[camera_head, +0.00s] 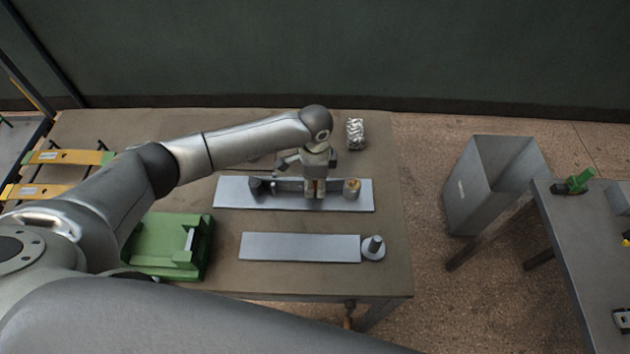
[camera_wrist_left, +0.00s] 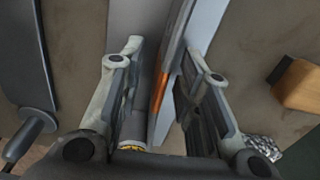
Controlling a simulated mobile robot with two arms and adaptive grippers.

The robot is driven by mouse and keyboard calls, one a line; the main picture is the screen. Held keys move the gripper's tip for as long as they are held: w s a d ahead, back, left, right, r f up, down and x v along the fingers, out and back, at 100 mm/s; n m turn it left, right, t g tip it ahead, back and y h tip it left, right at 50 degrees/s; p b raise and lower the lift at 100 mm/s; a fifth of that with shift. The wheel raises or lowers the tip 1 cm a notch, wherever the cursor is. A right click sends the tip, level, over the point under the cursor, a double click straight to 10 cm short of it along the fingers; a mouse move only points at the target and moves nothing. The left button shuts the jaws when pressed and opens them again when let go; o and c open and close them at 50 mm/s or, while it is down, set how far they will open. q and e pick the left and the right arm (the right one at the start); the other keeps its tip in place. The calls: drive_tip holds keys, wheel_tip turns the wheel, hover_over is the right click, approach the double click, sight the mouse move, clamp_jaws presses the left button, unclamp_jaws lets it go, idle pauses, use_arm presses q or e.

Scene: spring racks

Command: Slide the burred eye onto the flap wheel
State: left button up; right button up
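My left gripper (camera_head: 315,190) points down over the far grey plate (camera_head: 228,193). In the left wrist view its fingers (camera_wrist_left: 160,62) stand apart. A narrow strip with a copper-coloured edge (camera_wrist_left: 163,85) runs between them, nearer the right finger, with a gap on the left; I take it for the spring leaf. A grey cylinder with a yellow end (camera_wrist_left: 134,120) also shows between the fingers. A short tan-topped cylinder (camera_head: 352,188), perhaps the flap wheel, stands at the plate's right end. The burred eye cannot be made out. My right gripper is not in view.
A nearer grey plate (camera_head: 300,247) has a round base with a peg (camera_head: 374,247) at its right end. A green tray (camera_head: 165,245) stands left. A crumpled silvery bundle (camera_head: 355,133) lies behind. A grey bin (camera_head: 490,185) and second table (camera_head: 580,240) stand right.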

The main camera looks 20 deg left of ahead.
use_arm(q)
wheel_tip(320, 180, up, 12)
idle(0.6)
idle(0.4)
